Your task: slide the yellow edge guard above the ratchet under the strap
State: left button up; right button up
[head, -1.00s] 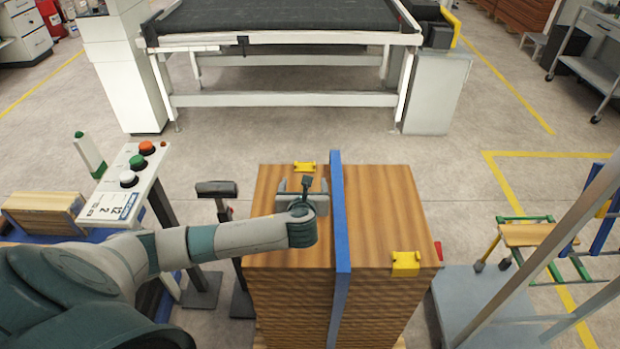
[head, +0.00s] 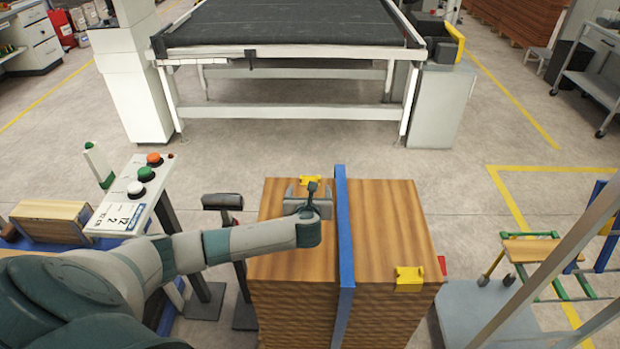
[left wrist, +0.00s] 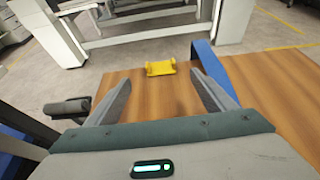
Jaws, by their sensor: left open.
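A yellow edge guard (head: 310,181) lies at the far edge of the wooden stack's top, left of the blue strap (head: 344,228). It also shows in the left wrist view (left wrist: 160,67), ahead of my fingers and between their lines. A second yellow edge guard (head: 409,279) sits at the near right edge of the stack, right of the strap. My left gripper (head: 305,187) is open and empty over the stack top, just short of the far guard; its fingers show apart in the left wrist view (left wrist: 160,92). I cannot make out the ratchet. My right gripper is out of view.
The strap crosses the wooden stack (head: 393,220) and hangs down its near side. A button panel (head: 133,195) and a dark-topped post (head: 222,201) stand left. A grey metal frame (head: 545,260) stands right. A roller table (head: 290,30) is beyond clear floor.

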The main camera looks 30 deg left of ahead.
aim_at(310, 178)
pick_arm(q)
jog(key=p+x, duration=0.1)
jog(key=x, duration=1)
jog(key=shift+w+a+f, duration=0.1)
jog(key=shift+w+a, duration=0.05)
jog(key=shift+w, duration=0.1)
jog(key=c, duration=1.2)
